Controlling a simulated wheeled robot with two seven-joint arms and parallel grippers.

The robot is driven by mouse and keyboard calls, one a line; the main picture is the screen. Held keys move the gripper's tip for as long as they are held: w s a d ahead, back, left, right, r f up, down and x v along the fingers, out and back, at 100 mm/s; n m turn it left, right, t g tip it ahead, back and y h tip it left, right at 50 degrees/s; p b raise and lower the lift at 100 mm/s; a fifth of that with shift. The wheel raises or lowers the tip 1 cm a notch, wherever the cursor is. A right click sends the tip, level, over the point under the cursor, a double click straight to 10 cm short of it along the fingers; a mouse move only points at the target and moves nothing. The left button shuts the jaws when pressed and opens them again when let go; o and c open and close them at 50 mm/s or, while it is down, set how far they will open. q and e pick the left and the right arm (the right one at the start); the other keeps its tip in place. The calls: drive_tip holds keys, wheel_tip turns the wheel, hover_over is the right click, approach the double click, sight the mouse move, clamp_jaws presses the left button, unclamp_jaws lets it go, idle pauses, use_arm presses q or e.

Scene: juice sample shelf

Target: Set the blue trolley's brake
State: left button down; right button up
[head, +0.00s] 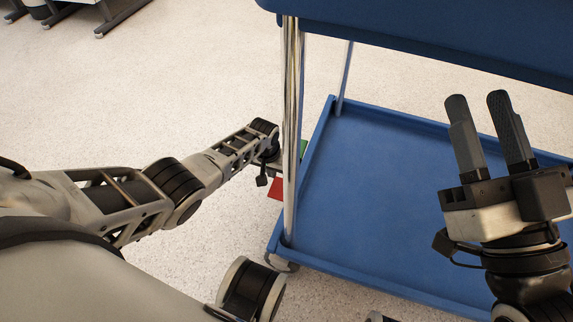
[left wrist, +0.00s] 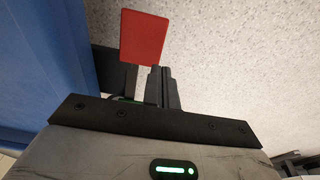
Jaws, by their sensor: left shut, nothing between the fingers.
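The blue trolley (head: 375,190) fills the right of the head view, with chrome posts between its upper and lower shelves. A red tab (head: 275,188) and a green tab (head: 304,148) show low beside the near left post. My left gripper (left wrist: 160,80) is shut and empty. In the head view its fingers are mostly hidden by the post. In the left wrist view the red tab (left wrist: 143,36) is just beyond the fingertips; I cannot tell whether they touch. My right gripper (head: 477,98) is open and empty, in front of the lower shelf in the picture.
The upper shelf (head: 430,35) overhangs at the top right. The chrome post (head: 291,120) stands close to my left gripper. A caster (head: 281,263) shows under the near left corner. The speckled floor (head: 180,75) left of the trolley is clear, with dark furniture feet at the top left.

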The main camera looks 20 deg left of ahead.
wheel_tip(320, 180, down, 8)
drive_tip(key=s+m+g+h+p, duration=0.2)
drive_tip(key=m+g+h+p, duration=0.1)
drive_tip(key=m+g+p, duration=0.1)
drive_tip(key=shift+a+m+g+h+p, duration=0.35)
drive_tip(key=shift+a+m+g, duration=0.1)
drive_tip(key=shift+m, duration=0.35)
drive_tip(key=shift+s+r, duration=0.1)
drive_tip(key=shift+r, duration=0.05)
